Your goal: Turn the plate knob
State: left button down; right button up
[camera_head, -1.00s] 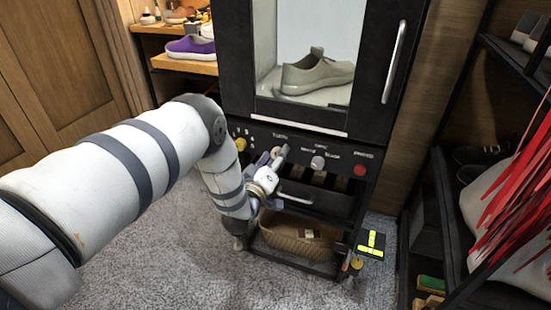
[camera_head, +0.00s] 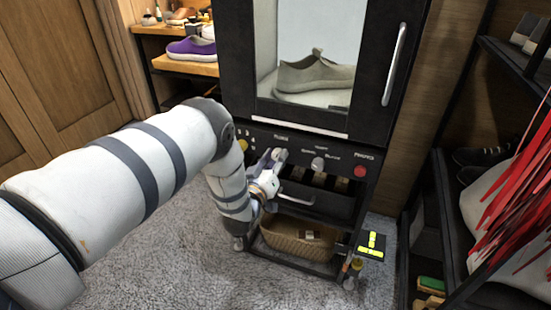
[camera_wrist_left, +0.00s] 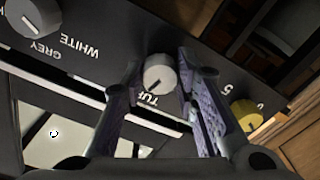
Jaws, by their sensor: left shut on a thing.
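The knob with a label starting "TUR" (camera_wrist_left: 158,73) is pale and round, with a dark pointer line. In the wrist view it sits between the two purple-grey fingers of my left gripper (camera_wrist_left: 158,78). In the head view the knob (camera_head: 280,154) is at the upper left of the black cabinet's control panel (camera_head: 300,146), partly hidden by my left gripper (camera_head: 272,162). The gripper is shut on the knob, one finger on each side. My right gripper is out of view.
A white/grey selector knob (camera_head: 318,163) and a red button (camera_head: 360,171) are to the right. A yellow knob (camera_head: 242,145) is to the left. A grey shoe (camera_head: 315,75) stands behind glass above. A basket (camera_head: 295,240) sits below.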

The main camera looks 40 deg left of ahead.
pick_arm(q)
jog(key=m, duration=0.4)
jog(key=shift+m, duration=1.6)
jog(key=shift+f, duration=0.1)
jog(key=c, duration=1.3)
grip_release()
jog(key=shift+s, duration=0.15)
jog(key=v, duration=1.1)
jog(key=shift+s, duration=0.4)
